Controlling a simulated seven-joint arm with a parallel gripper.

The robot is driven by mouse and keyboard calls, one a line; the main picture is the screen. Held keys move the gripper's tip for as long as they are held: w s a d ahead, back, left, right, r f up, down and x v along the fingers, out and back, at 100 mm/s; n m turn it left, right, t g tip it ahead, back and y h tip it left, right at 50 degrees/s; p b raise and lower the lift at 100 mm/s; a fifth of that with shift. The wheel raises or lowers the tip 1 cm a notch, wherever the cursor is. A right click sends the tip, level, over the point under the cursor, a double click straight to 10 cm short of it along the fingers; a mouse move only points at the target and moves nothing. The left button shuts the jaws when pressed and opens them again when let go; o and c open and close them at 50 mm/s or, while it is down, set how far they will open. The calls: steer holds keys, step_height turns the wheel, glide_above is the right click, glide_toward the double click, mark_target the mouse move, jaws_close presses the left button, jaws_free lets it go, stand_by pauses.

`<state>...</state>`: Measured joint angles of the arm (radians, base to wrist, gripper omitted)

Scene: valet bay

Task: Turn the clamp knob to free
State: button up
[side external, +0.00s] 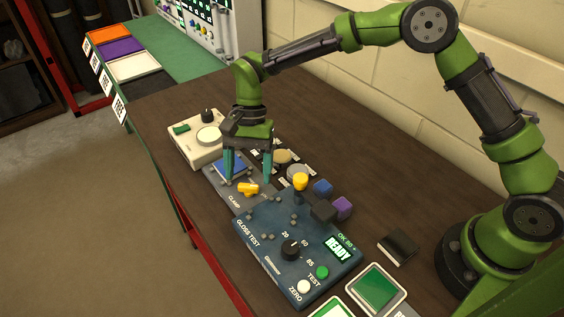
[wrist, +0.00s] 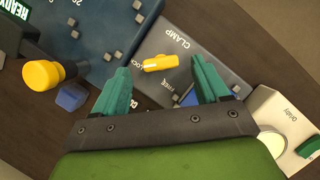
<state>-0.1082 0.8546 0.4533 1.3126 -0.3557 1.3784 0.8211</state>
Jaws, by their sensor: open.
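The yellow clamp knob (side external: 248,188) sits on the grey clamp panel (wrist: 222,66) marked CLAMP. In the wrist view the knob (wrist: 160,62) lies between my spread fingers, a little beyond their tips. A pale mark on the knob faces the LOCK label; another label, apparently FREE, is partly visible below the knob. My gripper (side external: 249,179) is open, pointing down over the panel, with teal fingers on either side of the knob. It holds nothing in the wrist view (wrist: 161,69). I cannot tell whether a finger touches the panel.
The blue gloss test box (side external: 262,228) with a READY display (side external: 339,249) adjoins the panel. A yellow knob (side external: 300,181) and blue and purple blocks (side external: 342,207) stand behind it. A cream device (side external: 186,147) is at the far left. Bare brown table (side external: 330,135) lies behind.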

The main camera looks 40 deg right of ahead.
mark_target(249, 189)
steer(key=shift+x, duration=1.2)
steer(key=c, duration=1.1)
steer(key=shift+o, duration=0.2)
